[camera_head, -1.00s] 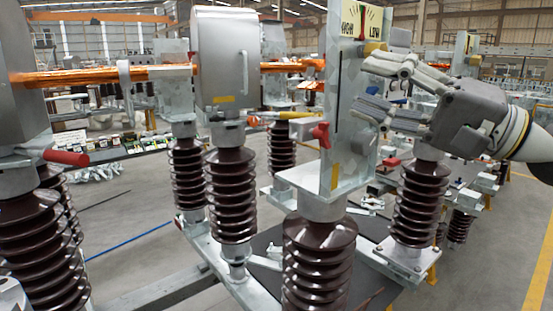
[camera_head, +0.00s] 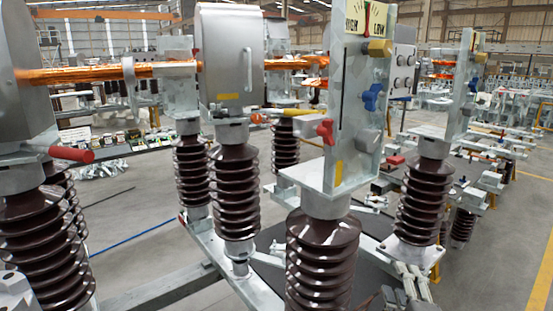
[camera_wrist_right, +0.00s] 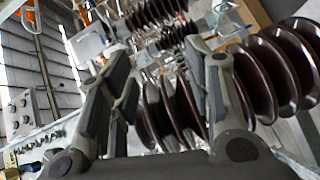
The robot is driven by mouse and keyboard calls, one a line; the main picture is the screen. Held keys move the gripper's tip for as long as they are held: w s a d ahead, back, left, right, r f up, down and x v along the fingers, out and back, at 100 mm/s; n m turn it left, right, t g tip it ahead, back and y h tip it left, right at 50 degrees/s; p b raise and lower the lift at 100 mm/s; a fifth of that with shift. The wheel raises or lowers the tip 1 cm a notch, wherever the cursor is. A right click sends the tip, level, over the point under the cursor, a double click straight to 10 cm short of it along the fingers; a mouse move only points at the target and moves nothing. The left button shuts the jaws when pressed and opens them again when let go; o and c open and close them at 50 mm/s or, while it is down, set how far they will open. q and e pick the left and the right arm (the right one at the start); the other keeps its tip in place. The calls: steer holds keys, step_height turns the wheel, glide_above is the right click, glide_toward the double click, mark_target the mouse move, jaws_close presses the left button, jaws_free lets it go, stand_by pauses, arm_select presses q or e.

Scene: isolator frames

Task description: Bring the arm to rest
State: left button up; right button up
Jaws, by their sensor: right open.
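My right gripper (camera_head: 404,283) is at the bottom edge of the head view, pointing up, with only its finger tips and part of its body showing. It is low, in front of the ribbed brown insulator (camera_head: 423,205) on the right. In the right wrist view my right gripper (camera_wrist_right: 162,90) has its two fingers apart with nothing held between them. Brown insulator discs (camera_wrist_right: 172,110) show behind the gap, and it is unclear how near they are. My left gripper is not seen.
An upright metal plate (camera_head: 352,120) with a HIGH/LOW gauge (camera_head: 368,20), a red knob (camera_head: 325,132) and a blue knob (camera_head: 371,97) stands mid-right. A near insulator (camera_head: 322,260) is beside my gripper. Open floor (camera_head: 490,240) lies to the right.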

steer(key=s+a+f+m+g, duration=0.1)
steer(key=s+f+m+g, duration=0.3)
steer(key=s+f, duration=0.3)
steer(key=s+f+m+g, duration=0.3)
steer(key=s+f, duration=0.2)
steer(key=f, duration=0.5)
steer(key=s+a+f+m+g+y, duration=0.1)
steer(key=s+a+f+m+g, duration=0.2)
steer(key=s, duration=0.5)
steer(key=s+a+f+m+g+y, duration=0.1)
steer(key=s+f+m+g, duration=0.15)
steer(key=s+f, duration=0.35)
step_height(320, 180, down, 27)
steer(key=s+g+b, duration=0.2)
steer(key=s+d+f+n+g+b, duration=0.1)
steer(key=s+d+f+b, duration=0.1)
steer(key=s+f, duration=1.4)
step_height(320, 180, down, 2)
steer(key=shift+s+d+f, duration=0.15)
steer(key=shift+s+d, duration=0.05)
steer(key=shift+d, duration=0.4)
